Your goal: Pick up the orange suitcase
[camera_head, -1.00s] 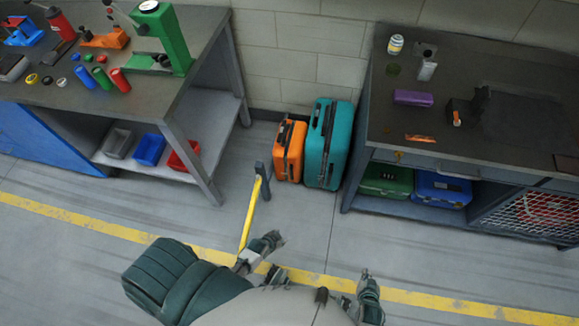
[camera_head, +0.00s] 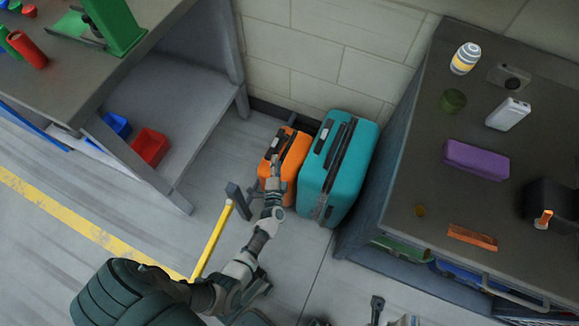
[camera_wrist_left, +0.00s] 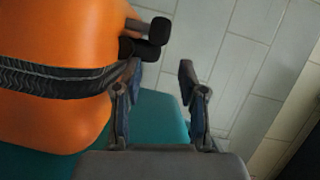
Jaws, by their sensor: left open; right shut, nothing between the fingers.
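The orange suitcase (camera_head: 293,154) stands upright on the floor against the back wall, with a dark strap over its top. In the wrist view the orange suitcase (camera_wrist_left: 50,55) fills the left side, with its dark strap and a black handle-like part at its right edge. My left gripper (camera_head: 275,166) is over the front of the orange suitcase and hides part of it. In the wrist view the left gripper (camera_wrist_left: 158,82) is open, its left finger close to the strap's end; contact cannot be told. My right gripper (camera_head: 377,305) is shut and empty at the bottom edge.
A teal suitcase (camera_head: 348,170) stands just right of the orange one. A workbench (camera_head: 408,210) is on the right and another bench (camera_head: 200,95) with a lower shelf is on the left. A yellow bar on a dark post (camera_head: 212,240) stands left of my arm.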

